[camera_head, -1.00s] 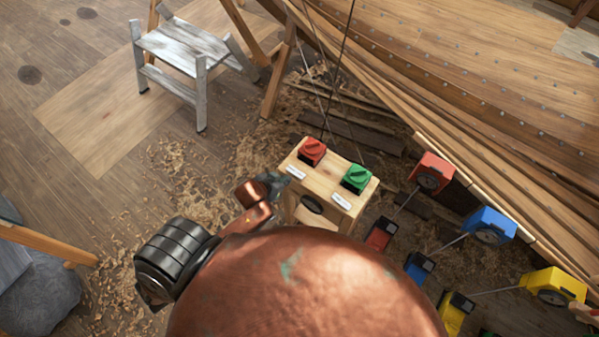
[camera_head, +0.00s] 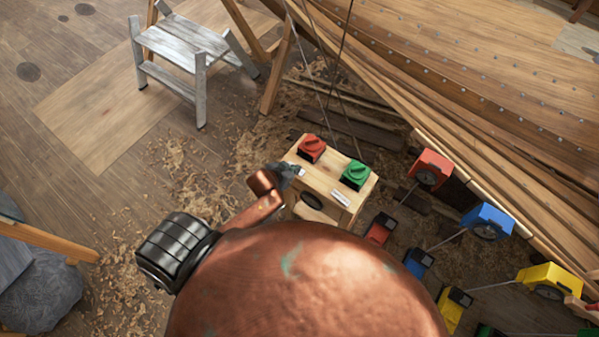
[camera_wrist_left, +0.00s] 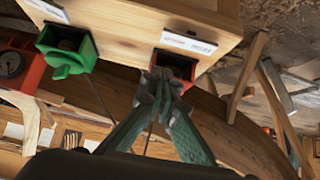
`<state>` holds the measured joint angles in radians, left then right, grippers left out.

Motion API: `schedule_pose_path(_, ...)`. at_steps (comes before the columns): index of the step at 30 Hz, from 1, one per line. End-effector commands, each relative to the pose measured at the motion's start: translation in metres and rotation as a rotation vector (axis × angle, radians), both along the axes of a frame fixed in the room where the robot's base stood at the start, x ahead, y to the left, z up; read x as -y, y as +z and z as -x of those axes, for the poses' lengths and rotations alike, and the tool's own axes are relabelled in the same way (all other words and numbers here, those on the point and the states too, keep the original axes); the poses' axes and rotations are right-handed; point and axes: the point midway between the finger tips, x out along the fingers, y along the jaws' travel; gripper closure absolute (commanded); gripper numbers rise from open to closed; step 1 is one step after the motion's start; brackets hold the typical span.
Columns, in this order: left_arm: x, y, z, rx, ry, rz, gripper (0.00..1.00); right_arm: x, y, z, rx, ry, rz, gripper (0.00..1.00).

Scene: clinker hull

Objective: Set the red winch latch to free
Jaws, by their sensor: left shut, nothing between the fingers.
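The red winch latch (camera_head: 312,149) is a red housing with a turning handle on top of a pale wooden box (camera_head: 329,181). A green latch (camera_head: 356,175) of the same shape sits to its right. My left gripper (camera_head: 293,170) is shut and empty at the box's left edge, beside the red latch and over its white label. In the left wrist view the fingertips (camera_wrist_left: 164,78) are together in front of the red latch (camera_wrist_left: 178,66) and hide part of it. I cannot tell whether they touch it. My right gripper is not in view.
Red (camera_head: 431,169), blue (camera_head: 489,221) and yellow (camera_head: 549,280) winch units stand right of the box. The plank hull (camera_head: 480,70) rises behind. A grey step stool (camera_head: 185,45) is at back left. Shaving-strewn floor is open left of the box.

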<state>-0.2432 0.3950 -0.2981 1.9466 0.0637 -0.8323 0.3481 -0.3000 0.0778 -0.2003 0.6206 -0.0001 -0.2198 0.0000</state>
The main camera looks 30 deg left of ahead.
Motion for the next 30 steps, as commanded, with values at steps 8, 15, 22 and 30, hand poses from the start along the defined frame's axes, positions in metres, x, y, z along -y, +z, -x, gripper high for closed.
schedule_pose_path(8,0.002,-0.042,-0.021,-0.003,0.001,0.0,1.0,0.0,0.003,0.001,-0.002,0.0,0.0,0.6)
schedule_pose_path(15,0.002,-0.06,-0.022,0.0,-0.001,-0.001,1.0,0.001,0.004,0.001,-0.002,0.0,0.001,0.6)
schedule_pose_path(22,0.002,-0.062,-0.022,0.0,-0.001,-0.001,1.0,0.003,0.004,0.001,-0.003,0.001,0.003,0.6)
schedule_pose_path(30,0.014,-0.067,-0.027,0.003,-0.018,-0.022,1.0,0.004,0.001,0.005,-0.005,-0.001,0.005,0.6)
